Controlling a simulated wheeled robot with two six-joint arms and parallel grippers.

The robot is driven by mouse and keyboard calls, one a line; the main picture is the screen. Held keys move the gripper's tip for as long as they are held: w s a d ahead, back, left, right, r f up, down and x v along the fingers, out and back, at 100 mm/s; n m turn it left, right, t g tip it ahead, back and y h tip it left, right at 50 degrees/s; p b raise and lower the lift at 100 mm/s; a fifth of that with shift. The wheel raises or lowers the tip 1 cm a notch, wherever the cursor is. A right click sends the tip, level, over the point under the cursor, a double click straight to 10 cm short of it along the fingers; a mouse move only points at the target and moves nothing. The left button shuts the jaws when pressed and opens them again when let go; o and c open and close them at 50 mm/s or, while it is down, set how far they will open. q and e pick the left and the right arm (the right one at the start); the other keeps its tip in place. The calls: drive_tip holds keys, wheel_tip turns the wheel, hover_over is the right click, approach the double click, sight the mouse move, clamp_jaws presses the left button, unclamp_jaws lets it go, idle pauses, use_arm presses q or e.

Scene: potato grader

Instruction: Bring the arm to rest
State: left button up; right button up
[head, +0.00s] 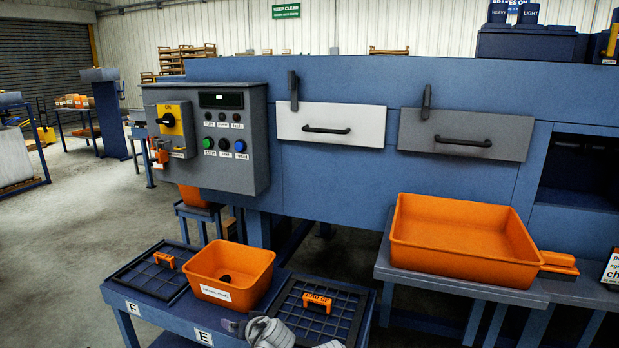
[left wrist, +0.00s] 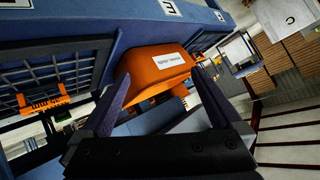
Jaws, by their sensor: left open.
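My left gripper (left wrist: 160,80) is open in the left wrist view, with its two dark fingers spread and nothing between them. Beyond the fingertips is the orange bin (left wrist: 150,62) with a white label; I cannot tell how far apart they are. In the head view my left arm (head: 272,332) shows at the bottom edge, low by the front of the blue bench (head: 180,318). The same orange bin (head: 215,262) stands on that bench with a small dark object inside. My right gripper is in neither view.
Black grid frames with orange handles lie left (head: 160,272) and right (head: 318,308) of the bin. A larger orange tray (head: 455,262) sits on a stand at right. Behind stands the blue grader (head: 330,85) with a control panel (head: 215,130). Open floor (head: 70,240) lies at left.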

use_arm(q)
drive_tip(key=s+d+f+m+g+h+b, duration=0.3)
drive_tip(key=s+d+f+g, duration=0.2)
drive_tip(key=s+f, duration=0.4)
drive_tip(key=s+d+f+m+g+h+b, duration=0.2)
drive_tip(key=s+d+f+g+b, duration=0.15)
drive_tip(key=s+d+f, duration=0.55)
wheel_tip(320, 180, up, 29)
drive_tip(key=s+a+p, duration=0.2)
drive_tip(key=p, duration=2.5)
drive_tip(key=shift+s+a+f+g+p, duration=0.2)
drive_tip(key=shift+a+g+p, duration=0.1)
drive_tip(key=shift+a+g, duration=0.1)
